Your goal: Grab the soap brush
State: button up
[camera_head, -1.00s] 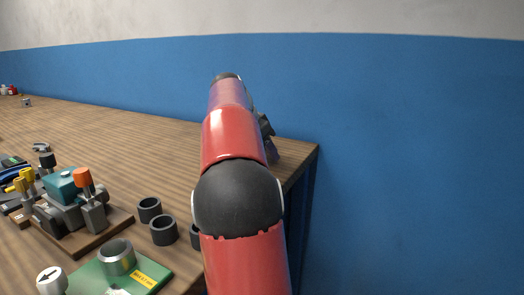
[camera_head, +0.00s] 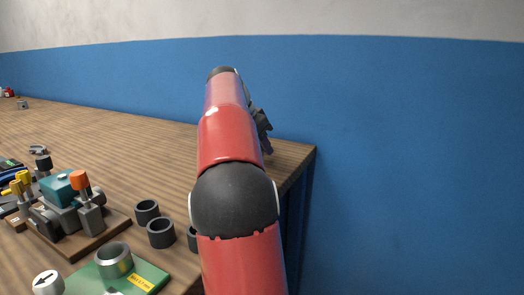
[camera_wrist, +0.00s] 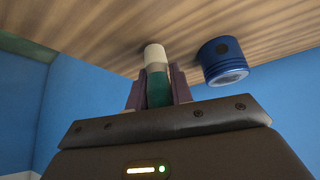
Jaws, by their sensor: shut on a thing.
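In the wrist view my gripper (camera_wrist: 157,80) is shut on a narrow upright thing with a teal body and a white end, which I take to be the soap brush (camera_wrist: 157,88). The fingers press on both sides of its teal part, and the white end sticks out beyond them. In the head view my gripper (camera_head: 263,125) shows only in part behind my red arm, near the table's right end. The brush cannot be made out there.
A blue ribbed cylinder (camera_wrist: 223,62) is just right of the brush. The wooden table (camera_head: 120,135) has clear room in its middle. A tool block (camera_head: 60,205), dark cups (camera_head: 161,232) and a green board (camera_head: 150,277) are at the near left. A blue wall (camera_head: 420,150) stands behind.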

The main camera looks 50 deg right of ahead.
notch_tip(320, 180, up, 7)
jog(key=shift+r, duration=0.6)
